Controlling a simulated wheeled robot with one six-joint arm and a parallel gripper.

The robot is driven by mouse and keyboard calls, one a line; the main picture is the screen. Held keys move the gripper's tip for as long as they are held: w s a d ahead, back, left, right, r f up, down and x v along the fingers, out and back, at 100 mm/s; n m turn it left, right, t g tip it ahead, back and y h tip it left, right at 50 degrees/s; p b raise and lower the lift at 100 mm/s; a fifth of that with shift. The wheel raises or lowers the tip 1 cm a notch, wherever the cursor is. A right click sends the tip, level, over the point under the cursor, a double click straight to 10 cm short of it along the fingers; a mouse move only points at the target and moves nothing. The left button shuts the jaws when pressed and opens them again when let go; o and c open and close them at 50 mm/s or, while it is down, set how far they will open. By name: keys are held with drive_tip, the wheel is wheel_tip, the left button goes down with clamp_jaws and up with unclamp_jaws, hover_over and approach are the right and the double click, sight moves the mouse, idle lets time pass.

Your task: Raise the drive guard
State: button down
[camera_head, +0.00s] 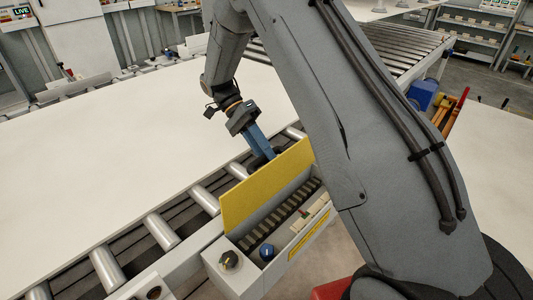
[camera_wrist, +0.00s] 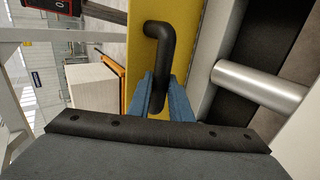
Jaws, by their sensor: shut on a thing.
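The yellow drive guard (camera_head: 262,187) stands up steeply along the roller side of a grey drive box (camera_head: 226,277), and the box's inside is uncovered. It also shows as a yellow panel in the wrist view (camera_wrist: 189,40). A black bent handle (camera_wrist: 161,38) is fixed to the guard. My gripper's blue fingers (camera_wrist: 160,92) are shut on the lower part of this handle. In the head view my gripper (camera_head: 264,149) is at the guard's far side, and the guard hides most of the handle there.
A dark toothed strip (camera_head: 280,217) lies in the open box, with a black knob (camera_head: 229,259) and a blue knob (camera_head: 267,252) at its near end. Metal rollers (camera_head: 161,231) run beside the guard. A large white sheet (camera_head: 100,140) lies beyond them.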

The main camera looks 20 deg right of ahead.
drive_tip(key=c, duration=1.6)
unclamp_jaws()
drive_tip(key=shift+s+f, duration=0.1)
drive_tip(key=shift+f, duration=0.2)
drive_tip(key=shift+r, duration=0.15)
drive_tip(key=shift+r, duration=0.1)
drive_tip(key=b+v, duration=0.2)
drive_tip(key=v, duration=0.5)
drive_tip(key=shift+w+a+r, duration=0.15)
drive_tip(key=shift+w+r, duration=0.05)
drive_tip(key=shift+w, duration=0.1)
drive_tip(key=shift+r, duration=0.1)
